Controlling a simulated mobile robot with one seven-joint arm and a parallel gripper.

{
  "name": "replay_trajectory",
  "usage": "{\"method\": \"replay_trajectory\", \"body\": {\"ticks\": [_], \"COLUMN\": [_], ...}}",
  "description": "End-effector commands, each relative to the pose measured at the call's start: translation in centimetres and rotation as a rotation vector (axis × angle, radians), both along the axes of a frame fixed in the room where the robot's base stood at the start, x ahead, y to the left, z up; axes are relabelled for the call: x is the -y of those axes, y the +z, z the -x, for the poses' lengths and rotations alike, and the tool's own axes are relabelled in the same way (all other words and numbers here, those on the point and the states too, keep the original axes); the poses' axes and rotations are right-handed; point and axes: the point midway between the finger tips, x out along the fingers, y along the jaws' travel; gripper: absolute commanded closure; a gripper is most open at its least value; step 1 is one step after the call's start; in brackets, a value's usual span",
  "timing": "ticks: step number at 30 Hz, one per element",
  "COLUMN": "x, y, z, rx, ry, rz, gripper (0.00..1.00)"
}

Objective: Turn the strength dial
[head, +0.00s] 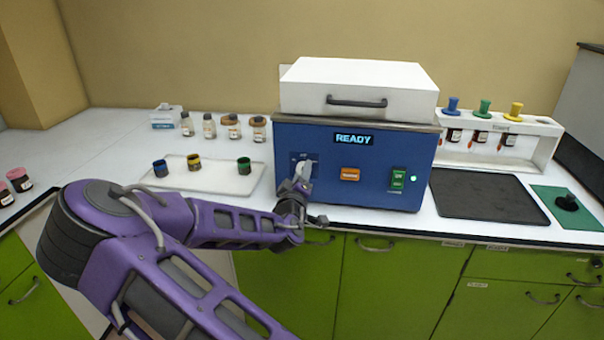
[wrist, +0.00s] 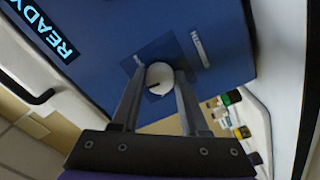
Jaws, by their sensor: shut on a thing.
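The strength dial (wrist: 160,78) is a round, pale knob with a dark mark, on a darker blue plate on the front of the blue machine (head: 330,185). My gripper (wrist: 159,84) is shut on the dial, with one finger on each side of it in the wrist view. The machine's display (head: 354,139) reads READY.
An orange button (head: 349,174) and a green switch (head: 398,180) sit right of the dial. A white tray (head: 215,182) with small coloured-capped jars lies to the left. A dark mat (head: 485,195) and a white rack (head: 545,140) stand to the right.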

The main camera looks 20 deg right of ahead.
Motion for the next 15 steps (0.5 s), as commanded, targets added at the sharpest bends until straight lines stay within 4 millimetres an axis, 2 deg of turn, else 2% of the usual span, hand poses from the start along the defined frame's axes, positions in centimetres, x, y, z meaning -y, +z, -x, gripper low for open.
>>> {"method": "replay_trajectory", "body": {"ticks": [15], "x": [0.02], "y": [0.16], "z": [-0.06], "rx": [-0.054], "ry": [0.000], "rz": [0.085], "gripper": [1.00]}}
